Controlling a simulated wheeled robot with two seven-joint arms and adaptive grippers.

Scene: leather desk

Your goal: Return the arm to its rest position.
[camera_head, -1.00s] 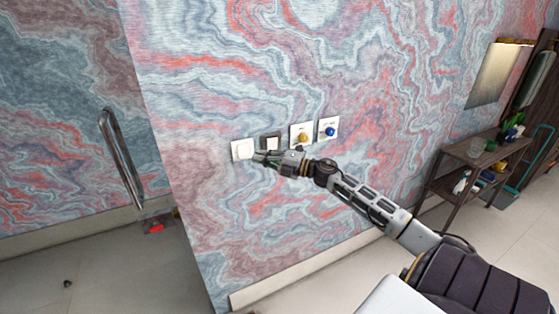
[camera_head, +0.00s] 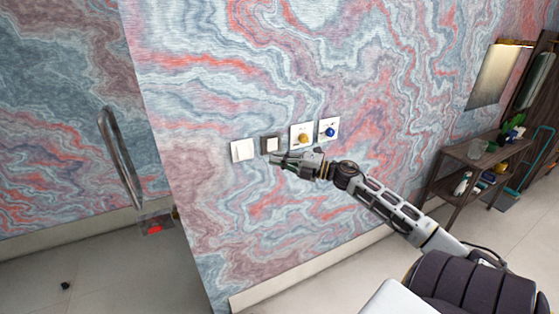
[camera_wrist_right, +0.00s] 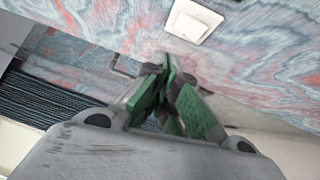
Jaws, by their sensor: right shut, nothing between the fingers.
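A white switch (camera_head: 243,150) is on the wall to the left of the gripper in the head view. A white switch also shows in the right wrist view (camera_wrist_right: 194,20), beyond the fingertips and apart from them. My right arm reaches in from the lower right. My left gripper is not in view.
Wall plates with a yellow knob (camera_head: 303,138) and a blue knob (camera_head: 330,131) sit right of the switches. A wooden shelf (camera_head: 468,157) with small items stands at the right. A metal handle (camera_head: 120,155) is at the left. Floor in front of the wall looks clear.

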